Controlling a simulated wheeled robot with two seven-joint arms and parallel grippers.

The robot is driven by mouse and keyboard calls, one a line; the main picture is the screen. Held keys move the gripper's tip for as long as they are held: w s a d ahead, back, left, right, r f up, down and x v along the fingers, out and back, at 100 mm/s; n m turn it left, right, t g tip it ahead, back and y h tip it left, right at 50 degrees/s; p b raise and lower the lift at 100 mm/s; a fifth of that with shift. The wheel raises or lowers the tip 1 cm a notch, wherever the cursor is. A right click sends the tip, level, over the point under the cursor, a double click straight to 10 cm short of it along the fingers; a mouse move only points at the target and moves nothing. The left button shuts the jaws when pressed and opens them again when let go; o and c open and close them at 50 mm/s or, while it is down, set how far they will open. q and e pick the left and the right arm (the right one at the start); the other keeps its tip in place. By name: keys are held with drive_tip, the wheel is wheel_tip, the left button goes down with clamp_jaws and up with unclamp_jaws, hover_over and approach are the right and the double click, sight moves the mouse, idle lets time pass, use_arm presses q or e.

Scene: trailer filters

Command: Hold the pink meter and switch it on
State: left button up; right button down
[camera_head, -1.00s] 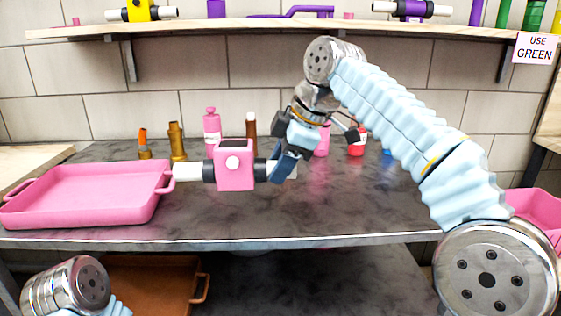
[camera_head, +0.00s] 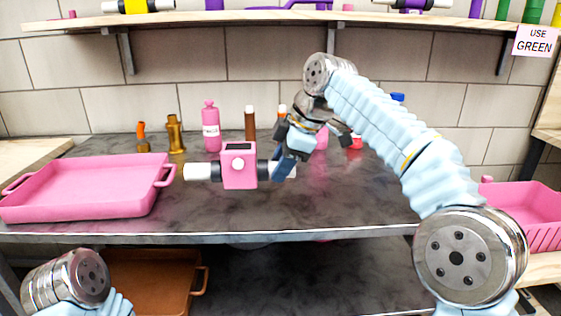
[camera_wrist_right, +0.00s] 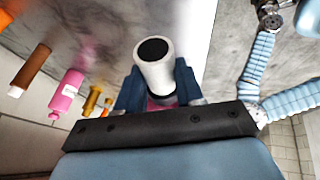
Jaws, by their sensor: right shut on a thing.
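The pink meter (camera_head: 239,168) is a pink box with a round white button on its front, a dark panel on top and a white pipe end with a black collar on each side. My right gripper (camera_head: 283,168) is shut on the meter's right pipe end and holds it above the grey counter. In the right wrist view the white pipe end (camera_wrist_right: 155,62) sits between the blue fingers, with a little pink behind it. The top panel looks dark. My left gripper is out of view; only part of my left arm shows at the lower left.
A pink tray (camera_head: 85,190) lies on the counter at the left. Brass fittings (camera_head: 175,135), a pink bottle (camera_head: 211,127) and a brown-and-white tube (camera_head: 250,123) stand behind the meter. A pink bin (camera_head: 525,213) is at the right. The front counter is clear.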

drive_tip(key=shift+w+d+f, duration=0.25)
drive_tip(key=shift+w+f, duration=1.15)
drive_tip(key=shift+w, duration=0.1)
drive_tip(key=shift+w+d+f, duration=0.2)
drive_tip(key=shift+w+f, duration=1.15)
drive_tip(key=shift+w, duration=0.15)
drive_tip(key=shift+w+d+f, duration=0.25)
drive_tip(key=shift+w+f, duration=1.15)
drive_tip(key=shift+w, duration=0.1)
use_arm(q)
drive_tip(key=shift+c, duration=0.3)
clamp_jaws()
